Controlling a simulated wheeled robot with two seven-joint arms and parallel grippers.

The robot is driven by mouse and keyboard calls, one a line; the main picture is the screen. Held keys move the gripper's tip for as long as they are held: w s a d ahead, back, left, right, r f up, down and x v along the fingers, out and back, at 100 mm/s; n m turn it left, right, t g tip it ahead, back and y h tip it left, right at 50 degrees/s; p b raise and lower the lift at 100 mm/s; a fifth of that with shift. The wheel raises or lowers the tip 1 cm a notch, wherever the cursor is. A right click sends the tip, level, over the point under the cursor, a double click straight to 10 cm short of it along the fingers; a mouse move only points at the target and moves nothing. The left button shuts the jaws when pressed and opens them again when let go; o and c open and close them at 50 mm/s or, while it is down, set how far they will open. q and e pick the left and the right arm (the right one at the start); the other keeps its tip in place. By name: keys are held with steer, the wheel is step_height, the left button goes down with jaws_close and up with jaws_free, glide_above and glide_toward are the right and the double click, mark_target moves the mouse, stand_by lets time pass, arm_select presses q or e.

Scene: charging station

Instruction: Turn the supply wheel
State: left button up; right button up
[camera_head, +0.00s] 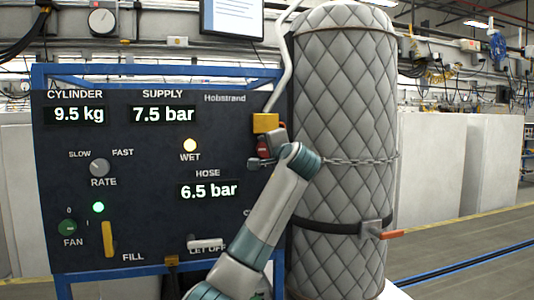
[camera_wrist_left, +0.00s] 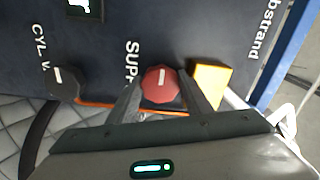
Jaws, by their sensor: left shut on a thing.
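The supply wheel (camera_wrist_left: 161,85) is a red, many-sided knob with a white mark, below the "SUPP" lettering in the left wrist view. My left gripper (camera_wrist_left: 162,97) has one finger on each side of the wheel and is shut on it. In the head view the red wheel (camera_head: 264,146) shows at the right edge of the dark panel (camera_head: 140,235), under a yellow block. My left arm comes up from below, and its fingers are largely hidden there. My right gripper is in neither view.
The yellow block (camera_wrist_left: 210,82) sits close beside the right finger. A dark knob (camera_wrist_left: 62,83) lies to the left, by the "CYL. V" lettering. A tall quilted cylinder (camera_head: 340,130) with a chain stands right of the panel. The supply display (camera_head: 163,115) reads 7.5 bar, the hose display 6.5 bar.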

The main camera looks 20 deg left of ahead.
arm_select(q)
steer(key=shift+f, duration=0.2)
steer(key=o, duration=1.1)
steer(key=shift+c, duration=0.2)
steer(key=shift+r, duration=0.15)
steer(key=shift+r, duration=0.2)
